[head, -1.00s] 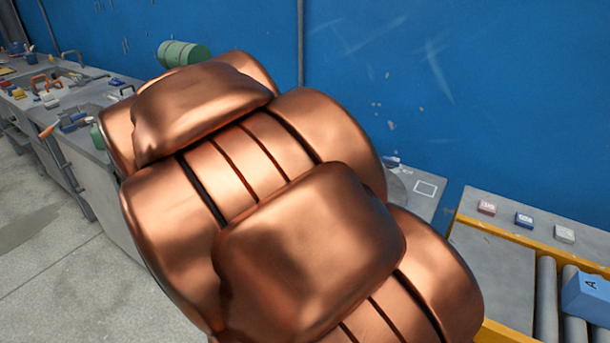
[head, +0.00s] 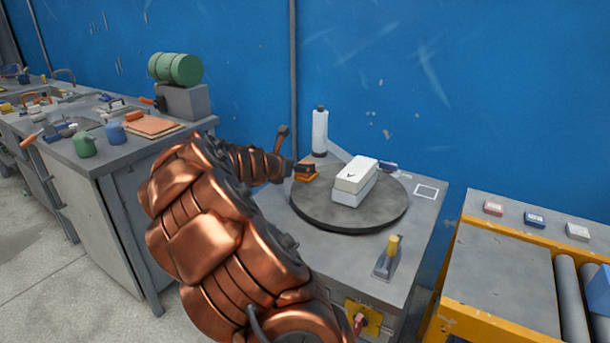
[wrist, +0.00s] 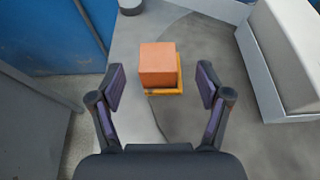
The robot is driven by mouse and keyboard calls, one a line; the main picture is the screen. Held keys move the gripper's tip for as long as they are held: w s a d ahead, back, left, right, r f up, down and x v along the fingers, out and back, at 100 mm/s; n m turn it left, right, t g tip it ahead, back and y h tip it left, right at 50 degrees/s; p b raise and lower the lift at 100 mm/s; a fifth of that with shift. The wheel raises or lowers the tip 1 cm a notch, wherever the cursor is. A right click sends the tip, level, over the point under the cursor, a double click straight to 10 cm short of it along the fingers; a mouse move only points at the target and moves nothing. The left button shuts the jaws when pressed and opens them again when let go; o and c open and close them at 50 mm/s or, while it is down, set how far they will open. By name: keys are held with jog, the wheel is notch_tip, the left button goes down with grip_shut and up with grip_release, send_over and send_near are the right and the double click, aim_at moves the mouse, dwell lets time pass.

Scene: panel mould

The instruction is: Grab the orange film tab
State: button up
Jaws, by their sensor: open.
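The orange film tab (wrist: 158,65) shows in the wrist view as an orange block on a thin yellow-orange base. It lies ahead of and between the fingers of my gripper (wrist: 160,84), which are spread open with nothing between their pads. In the head view the tab (head: 306,177) is at the left edge of a round dark turntable (head: 325,218), partly hidden by my gripper (head: 300,168).
A white bottle (head: 320,132) stands behind the turntable. A grey tool with a yellow knob (head: 388,258) lies at the front right. A conveyor (head: 500,262) stands to the right, a cluttered bench (head: 110,165) to the left. A blue wall (head: 450,90) closes the back.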

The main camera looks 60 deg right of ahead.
aim_at(307, 162)
jog(key=shift+w+x, duration=0.2)
jog(key=shift+x, duration=3.4)
jog(key=shift+r, duration=0.15)
jog(key=c, duration=1.3)
